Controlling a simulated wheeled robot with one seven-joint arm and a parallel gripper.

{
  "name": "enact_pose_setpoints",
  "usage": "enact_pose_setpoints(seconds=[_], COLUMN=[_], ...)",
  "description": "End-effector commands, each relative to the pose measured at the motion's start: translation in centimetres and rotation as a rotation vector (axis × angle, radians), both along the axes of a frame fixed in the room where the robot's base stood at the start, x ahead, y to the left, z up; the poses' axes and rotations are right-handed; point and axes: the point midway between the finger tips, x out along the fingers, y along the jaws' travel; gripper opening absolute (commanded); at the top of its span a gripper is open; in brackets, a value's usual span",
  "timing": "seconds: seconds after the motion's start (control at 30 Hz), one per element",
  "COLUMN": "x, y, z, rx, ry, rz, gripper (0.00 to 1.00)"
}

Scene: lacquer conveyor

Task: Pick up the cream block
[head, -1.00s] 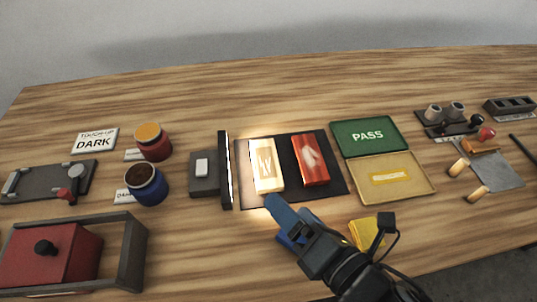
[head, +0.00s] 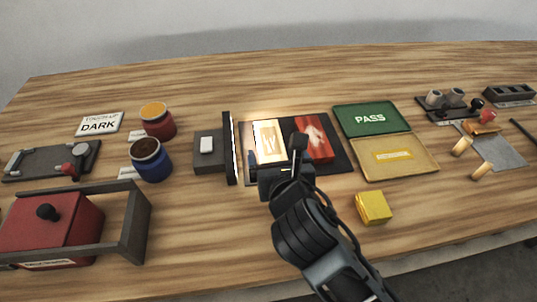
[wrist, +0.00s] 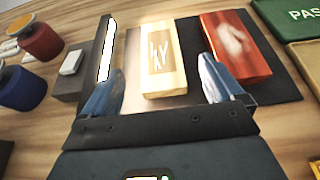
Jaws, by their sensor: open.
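The cream block (head: 268,140) lies on a dark mat (head: 341,151) and has a pale marking on its top. In the wrist view the cream block (wrist: 162,62) lies ahead of my gripper (wrist: 160,92), between the lines of its two blue fingers, nearer the middle than either one. My gripper is open and empty. In the head view my gripper (head: 270,170) is at the near end of the cream block, and my wrist hides part of that end and of the mat. I cannot tell the fingertips' exact height.
A red block (head: 318,140) lies just right of the cream block; the right finger is close to it in the wrist view. An upright black bar (head: 230,148) with a lit strip stands left. A yellow block (head: 373,207) and the green PASS tray (head: 370,119) are to the right.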

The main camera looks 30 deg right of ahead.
Motion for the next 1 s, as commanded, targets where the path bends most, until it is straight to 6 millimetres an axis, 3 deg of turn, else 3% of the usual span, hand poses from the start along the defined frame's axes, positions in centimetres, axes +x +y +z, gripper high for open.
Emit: enact_pose_setpoints(seconds=[0.6, 0.93, 1.0], x=[6.2, 6.8, 6.8], y=[-2.1, -2.2, -2.2], z=[-2.6, -2.9, -2.9], rx=[-0.002, -0.001, -0.001], ry=[0.001, 0.000, 0.000], rz=[-0.002, -0.001, -0.001], gripper=[0.94, 0.94, 0.88])
